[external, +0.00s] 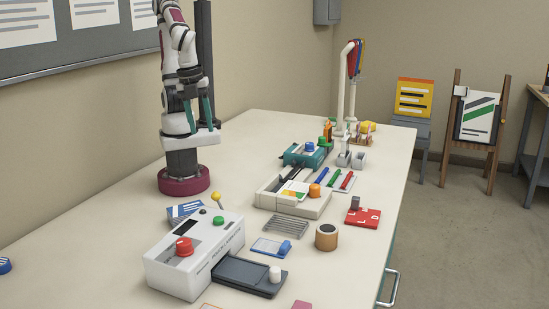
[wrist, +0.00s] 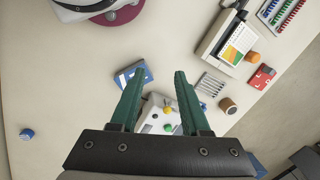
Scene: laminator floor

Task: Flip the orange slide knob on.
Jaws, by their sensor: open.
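An orange knob (external: 315,190) stands at the right end of a beige tray-like machine (external: 290,208) with dark slots and a coloured sheet. It also shows at the upper right of the wrist view (wrist: 252,57). A second, red-orange knob (external: 183,247) sits on the white control box (external: 168,273); which knob slides is unclear. My gripper (external: 201,127) is open and empty, high beside my base, apart from both knobs. In the wrist view its teal fingers (wrist: 158,76) are spread, with the white box partly visible between and below them.
A yellow-ball lever (external: 216,197) rises by the white box. A wire rack (external: 286,226), wooden cylinder (external: 326,237) and red card block (external: 362,218) stand near the beige machine. A teal unit (external: 305,154) is behind it. The table's left side is mostly clear.

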